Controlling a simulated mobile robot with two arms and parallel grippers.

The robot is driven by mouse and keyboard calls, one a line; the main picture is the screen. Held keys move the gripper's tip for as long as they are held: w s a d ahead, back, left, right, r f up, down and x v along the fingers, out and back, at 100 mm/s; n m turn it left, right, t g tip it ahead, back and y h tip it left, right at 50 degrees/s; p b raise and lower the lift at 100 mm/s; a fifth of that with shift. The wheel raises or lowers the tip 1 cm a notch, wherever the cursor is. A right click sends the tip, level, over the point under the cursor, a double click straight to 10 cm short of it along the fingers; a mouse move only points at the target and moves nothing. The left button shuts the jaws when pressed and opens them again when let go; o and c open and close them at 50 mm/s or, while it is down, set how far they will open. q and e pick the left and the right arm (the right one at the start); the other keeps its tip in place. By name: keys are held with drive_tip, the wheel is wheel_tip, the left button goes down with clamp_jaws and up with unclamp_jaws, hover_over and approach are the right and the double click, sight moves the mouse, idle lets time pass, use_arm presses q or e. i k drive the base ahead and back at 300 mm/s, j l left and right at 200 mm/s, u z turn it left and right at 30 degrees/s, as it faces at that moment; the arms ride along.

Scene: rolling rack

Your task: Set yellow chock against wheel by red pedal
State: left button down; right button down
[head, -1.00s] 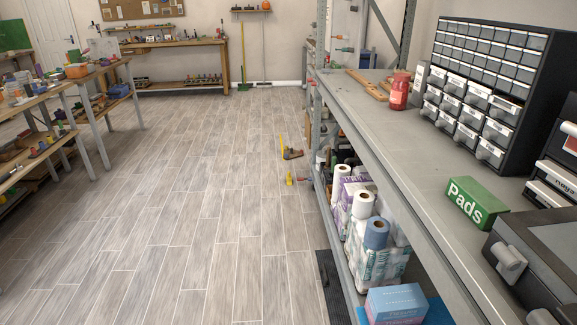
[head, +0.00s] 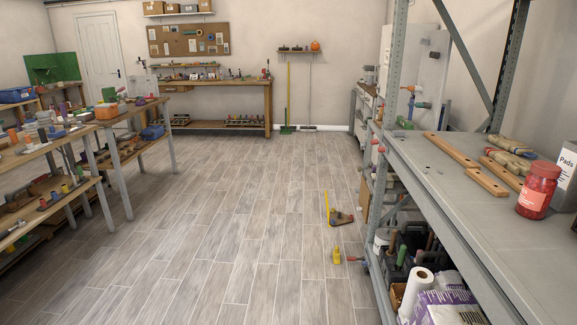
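A small yellow piece (head: 337,254), which looks like the chock, is on the floor beside the near left foot of the grey metal rack (head: 455,252). A small orange-red part (head: 356,259) sticks out just right of it at the rack's foot; I cannot tell whether it is the red pedal. The wheel there is too small and hidden to make out. Farther back on the floor is a brown item (head: 342,217) with a thin upright yellow bar (head: 327,208). Neither of my grippers is in view.
The plank floor (head: 215,235) left of the rack is open. A wooden workbench (head: 225,84) stands at the back wall, and cluttered benches (head: 115,120) line the left. The rack top holds a red jar (head: 538,191); paper rolls (head: 416,290) sit on its lower shelf.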

sight(337, 255)
drive_tip(key=i, duration=1.15)
drive_tip(key=i+z, duration=0.1)
drive_tip(key=i, duration=1)
drive_tip(key=i+j+z, duration=0.15)
drive_tip(key=i+z, duration=0.3)
drive_tip(key=i+j+z, duration=0.25)
drive_tip(key=i+z, duration=0.15)
drive_tip(key=i+j+z, duration=0.65)
drive_tip(key=j+z, duration=0.25)
